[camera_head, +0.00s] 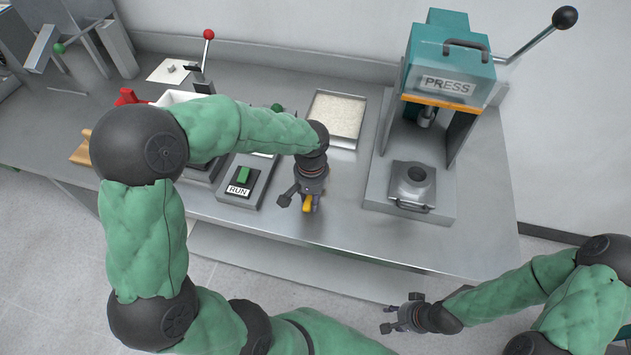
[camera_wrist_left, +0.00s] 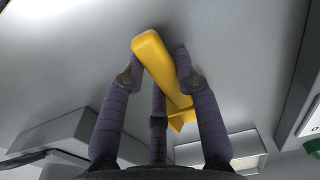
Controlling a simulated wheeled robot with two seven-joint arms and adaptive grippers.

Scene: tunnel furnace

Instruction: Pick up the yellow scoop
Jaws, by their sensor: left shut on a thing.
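The yellow scoop (camera_head: 307,204) shows as a small yellow piece at my left gripper (camera_head: 303,198), above the steel table near its front edge. In the left wrist view the scoop (camera_wrist_left: 152,54) lies slantwise between the fingers of my left gripper (camera_wrist_left: 158,75), which is shut on it. Its near part is partly hidden behind the fingers. I cannot tell whether the scoop still touches the table. My right gripper (camera_head: 402,315) is in front of the table at the lower right, with its fingers apart and nothing between them.
A teal press (camera_head: 447,65) with a long lever stands at the right of the steel table (camera_head: 335,225). A tray of pale granules (camera_head: 337,115) lies behind my left gripper. A RUN switch box (camera_head: 242,182) is to its left. The table's front right is clear.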

